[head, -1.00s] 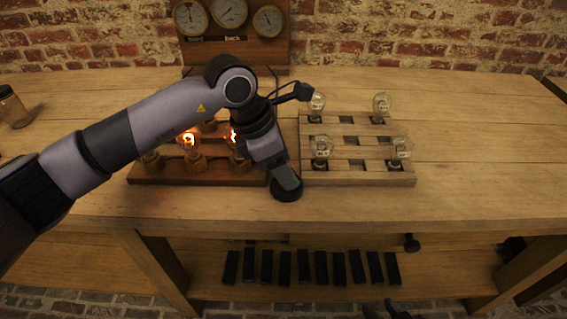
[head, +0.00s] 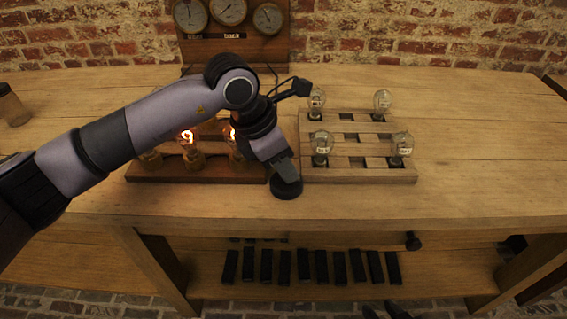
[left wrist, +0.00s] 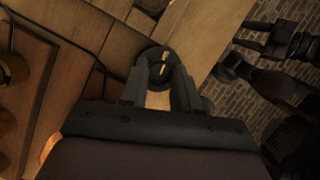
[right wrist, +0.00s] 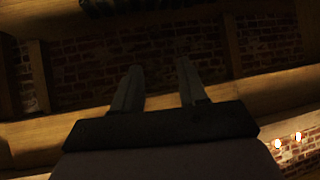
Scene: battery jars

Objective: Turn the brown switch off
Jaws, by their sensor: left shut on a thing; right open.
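A round dark switch (head: 287,191) sits on the table near its front edge, in front of the wooden racks. My left gripper (head: 285,176) reaches down onto it from above. In the left wrist view the switch's round base (left wrist: 153,52) shows around the tips of my left gripper (left wrist: 162,66), which are shut on its knob. Yellowish marks show between the fingertips; the knob's colour and position are mostly hidden. My right gripper (right wrist: 158,72) is open and empty in the right wrist view, low in front of the table.
A brown rack (head: 205,173) with glowing bulbs (head: 190,138) is partly behind my left arm. A pale rack (head: 350,177) at right holds several unlit bulbs. A board with three gauges (head: 232,45) stands behind. Several black blocks (head: 304,266) lie on the lower shelf. The table's right side is clear.

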